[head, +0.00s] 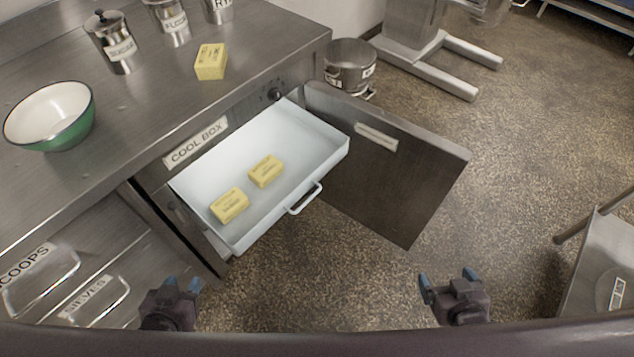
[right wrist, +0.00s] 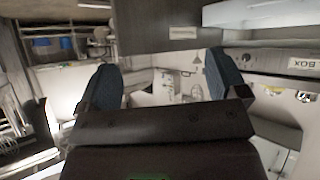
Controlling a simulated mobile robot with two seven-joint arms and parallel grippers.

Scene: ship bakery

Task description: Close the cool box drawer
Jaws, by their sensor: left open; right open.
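The cool box drawer (head: 213,239) is a pale blue-white tray pulled out of the steel counter, with a white bar handle (head: 305,199) on its front. Two yellow butter blocks lie in it, one nearer (head: 229,206) and one further back (head: 266,171). The cool box door (head: 400,170) stands swung open to the right of the drawer. My left gripper (head: 184,285) is open and empty, below the drawer in the head view. My right gripper (head: 448,281) is open and empty, low on the right, apart from drawer and door. Its fingers also show in the right wrist view (right wrist: 165,85).
The counter (head: 150,110) holds a green bowl (head: 50,117), steel canisters (head: 117,45) and another butter block (head: 210,62). A steel pot (head: 350,66) stands behind the door. Labelled scoops and sieves drawers are at lower left. Floor between my grippers is clear.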

